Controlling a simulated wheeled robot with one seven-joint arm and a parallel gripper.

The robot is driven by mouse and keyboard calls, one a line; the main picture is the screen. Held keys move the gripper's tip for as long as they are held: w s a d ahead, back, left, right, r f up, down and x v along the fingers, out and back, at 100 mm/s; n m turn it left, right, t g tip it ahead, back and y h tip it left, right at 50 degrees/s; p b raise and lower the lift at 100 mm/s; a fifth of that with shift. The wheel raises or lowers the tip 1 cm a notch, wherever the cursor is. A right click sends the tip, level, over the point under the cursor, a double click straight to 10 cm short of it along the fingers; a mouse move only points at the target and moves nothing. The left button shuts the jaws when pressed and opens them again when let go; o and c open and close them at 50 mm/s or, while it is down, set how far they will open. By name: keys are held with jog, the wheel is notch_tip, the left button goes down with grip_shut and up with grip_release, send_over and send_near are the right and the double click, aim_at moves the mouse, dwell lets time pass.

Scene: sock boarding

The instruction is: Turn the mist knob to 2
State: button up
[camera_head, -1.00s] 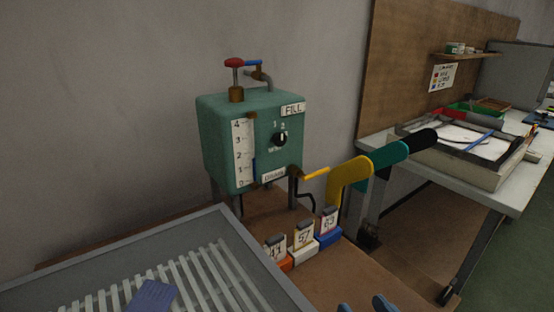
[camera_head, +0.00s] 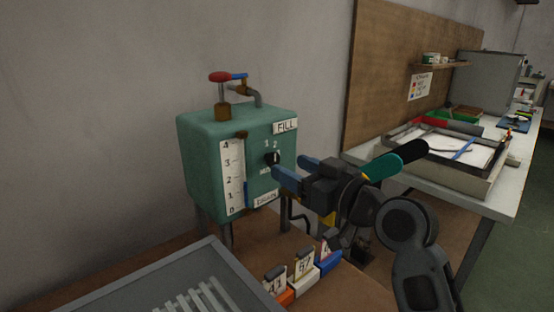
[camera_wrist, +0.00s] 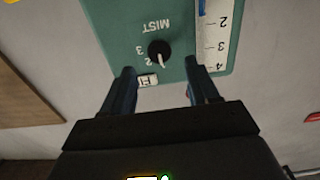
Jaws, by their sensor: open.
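The mist knob (camera_head: 272,158) is a small black dial on the front of the green tank (camera_head: 205,150). The wrist view shows the knob (camera_wrist: 159,50) upside down, with MIST lettering and the digits 2 and 3 beside it. Its white pointer points down in that picture, to the right of the 2, not squarely at it. My gripper (camera_head: 286,165) is open in front of the tank, its blue fingers toward the knob. In the wrist view the fingertips (camera_wrist: 158,68) lie either side of the knob, which is not gripped.
A red-handled FILL valve (camera_head: 222,77) tops the tank. A grey slatted tray (camera_head: 215,252) stands at front left, with numbered blocks (camera_head: 303,268) beside it. A white bench (camera_head: 490,205) is at right.

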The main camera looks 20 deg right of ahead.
aim_at(275, 159)
jog(key=shift+x, duration=2.6)
jog(key=shift+c, duration=0.4)
jog(key=c, duration=0.9)
